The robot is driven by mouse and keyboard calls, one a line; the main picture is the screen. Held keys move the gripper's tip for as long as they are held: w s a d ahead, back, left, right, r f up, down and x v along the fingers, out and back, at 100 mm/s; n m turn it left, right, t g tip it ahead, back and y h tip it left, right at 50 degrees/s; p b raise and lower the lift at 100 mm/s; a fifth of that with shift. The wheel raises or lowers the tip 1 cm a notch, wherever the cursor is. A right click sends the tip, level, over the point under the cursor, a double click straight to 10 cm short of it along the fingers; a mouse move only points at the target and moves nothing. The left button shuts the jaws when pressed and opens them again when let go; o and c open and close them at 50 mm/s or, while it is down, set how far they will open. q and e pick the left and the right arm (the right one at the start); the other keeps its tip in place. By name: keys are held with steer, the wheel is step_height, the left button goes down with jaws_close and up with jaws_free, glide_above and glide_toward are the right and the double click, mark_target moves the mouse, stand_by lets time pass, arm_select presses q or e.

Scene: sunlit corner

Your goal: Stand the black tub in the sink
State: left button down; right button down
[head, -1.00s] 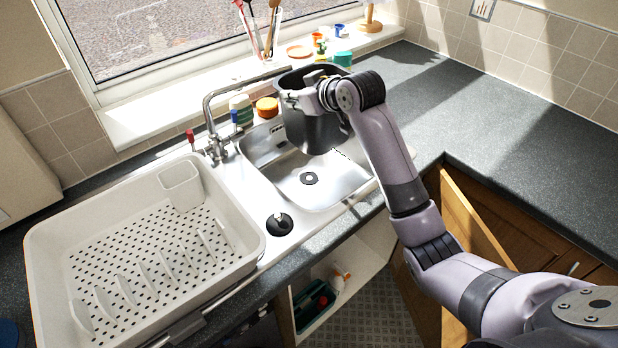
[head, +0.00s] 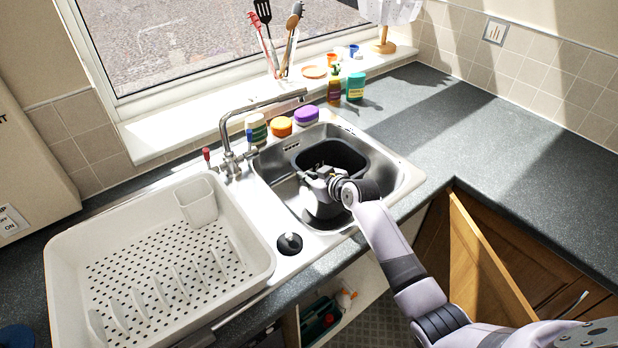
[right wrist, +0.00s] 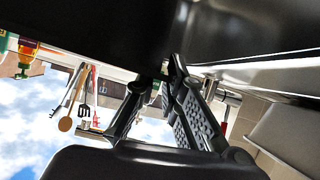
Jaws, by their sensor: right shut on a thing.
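The black tub (head: 345,154) is down inside the steel sink basin (head: 399,180), upright as far as I can tell. My right gripper (head: 322,184) is shut on the tub's near left wall. In the right wrist view the gripper's fingers (right wrist: 165,105) show close up, with the dark tub (right wrist: 95,30) filling the top. Whether the tub's base touches the basin floor is hidden by the gripper and the tub itself. My left gripper is not in view.
A tap (head: 230,150) arches over the basin's back left. A white dish rack (head: 130,305) fills the drainer to the left. Bottles and a green tub (head: 356,86) stand behind the sink. A cupboard door (head: 480,250) hangs open below; the right worktop (head: 500,140) is clear.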

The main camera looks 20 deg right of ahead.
steer(key=shift+f, duration=0.1)
steer(key=shift+f+b, duration=0.5)
steer(key=shift+f, duration=0.15)
steer(key=c, duration=1.7)
jaws_free()
steer(key=shift+o, duration=0.2)
